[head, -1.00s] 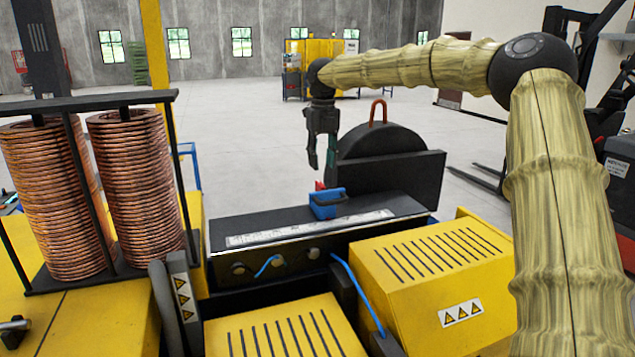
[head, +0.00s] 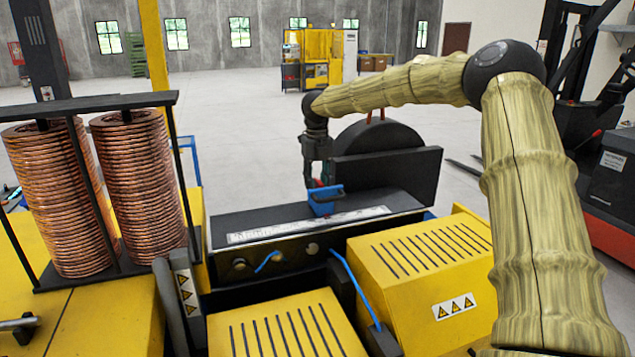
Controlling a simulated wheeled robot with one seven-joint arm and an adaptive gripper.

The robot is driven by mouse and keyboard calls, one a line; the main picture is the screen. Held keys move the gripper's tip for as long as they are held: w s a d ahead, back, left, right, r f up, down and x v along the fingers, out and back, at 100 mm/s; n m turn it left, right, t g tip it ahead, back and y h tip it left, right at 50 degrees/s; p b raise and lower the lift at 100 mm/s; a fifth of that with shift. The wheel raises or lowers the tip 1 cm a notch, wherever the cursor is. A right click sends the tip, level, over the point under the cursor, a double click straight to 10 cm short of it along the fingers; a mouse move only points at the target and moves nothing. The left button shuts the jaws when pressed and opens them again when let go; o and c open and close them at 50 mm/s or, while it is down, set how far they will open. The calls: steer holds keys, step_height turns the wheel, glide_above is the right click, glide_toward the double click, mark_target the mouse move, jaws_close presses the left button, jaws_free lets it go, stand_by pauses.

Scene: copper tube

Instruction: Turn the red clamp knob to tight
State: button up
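The red clamp knob (head: 318,184) shows only as a small red patch just behind the blue block (head: 326,201) on top of the black machine bed. Most of the knob is hidden by the block and my gripper. My gripper (head: 319,181) points down at the knob, directly behind the blue block. Its fingertips are hidden or too small to make out, so I cannot tell whether they touch the knob or how far apart they are.
A dark round disc with a black plate (head: 390,168) stands close to the right of my gripper. Copper coils (head: 137,180) stand on a rack at the left. Yellow slotted housings (head: 420,270) fill the front. A blue hose (head: 352,285) runs between them.

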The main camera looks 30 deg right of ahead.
steer(key=shift+s+d+r, duration=0.2)
steer(key=shift+s, duration=0.1)
jaws_close()
steer(key=shift+m, duration=0.3)
steer(key=shift+a+m+b, duration=0.1)
steer(key=shift+m+b, duration=0.2)
steer(key=shift+m, duration=0.3)
steer(key=m+b, duration=0.1)
steer(key=m, duration=0.2)
steer(key=shift+w, duration=0.1)
steer(key=m+b, duration=0.1)
steer(key=m, duration=0.4)
steer(key=shift+m, duration=0.4)
steer(key=m+b, duration=0.2)
steer(key=m, duration=0.2)
steer(key=shift+r+m+b, duration=0.2)
steer(key=shift+m+b, duration=0.2)
steer(key=shift+m, duration=1.3)
